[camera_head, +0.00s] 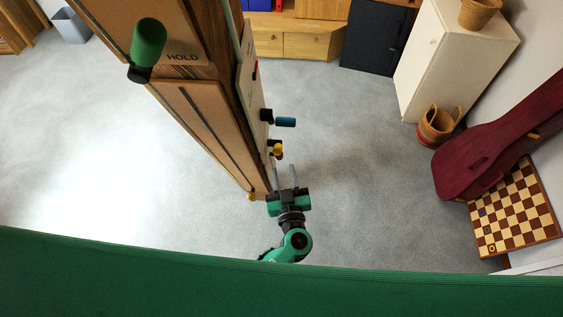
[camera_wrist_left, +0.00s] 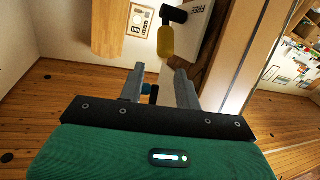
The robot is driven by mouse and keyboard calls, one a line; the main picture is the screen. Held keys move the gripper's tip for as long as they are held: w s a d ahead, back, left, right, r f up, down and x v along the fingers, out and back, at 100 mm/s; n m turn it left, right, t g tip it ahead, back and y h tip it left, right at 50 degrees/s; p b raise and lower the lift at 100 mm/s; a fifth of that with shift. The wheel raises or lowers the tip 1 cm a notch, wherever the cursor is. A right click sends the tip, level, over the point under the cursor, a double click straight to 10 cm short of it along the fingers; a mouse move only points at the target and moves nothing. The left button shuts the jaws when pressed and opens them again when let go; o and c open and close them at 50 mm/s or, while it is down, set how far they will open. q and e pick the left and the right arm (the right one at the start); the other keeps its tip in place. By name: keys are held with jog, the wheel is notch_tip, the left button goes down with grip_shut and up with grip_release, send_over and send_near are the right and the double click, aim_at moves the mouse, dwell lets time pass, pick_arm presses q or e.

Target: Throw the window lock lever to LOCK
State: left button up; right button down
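A tall timber post (camera_head: 207,125) carries several levers. A yellow lever (camera_head: 278,149) on a black mount sits low on its right face; a yellow handle (camera_wrist_left: 165,41) shows in the left wrist view beside a white plate (camera_wrist_left: 201,22) reading "FREE". A teal lever (camera_head: 285,122) sits higher in the head view. A green handle (camera_head: 149,42) is at the top near the word "HOLD". No "LOCK" label is readable, so I cannot tell which is the window lock lever. My left gripper (camera_head: 285,170) is open and empty, beside the post's lower end near the yellow lever. My right gripper is out of view.
A cream cabinet (camera_head: 445,55), a woven basket (camera_head: 437,127), a dark red instrument case (camera_head: 490,150) and a checkered board (camera_head: 515,210) stand at the right. Grey floor (camera_head: 370,190) is clear right of my left gripper.

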pick_arm(q)
jog(key=shift+v, duration=1.1)
jog(key=shift+f, duration=0.1)
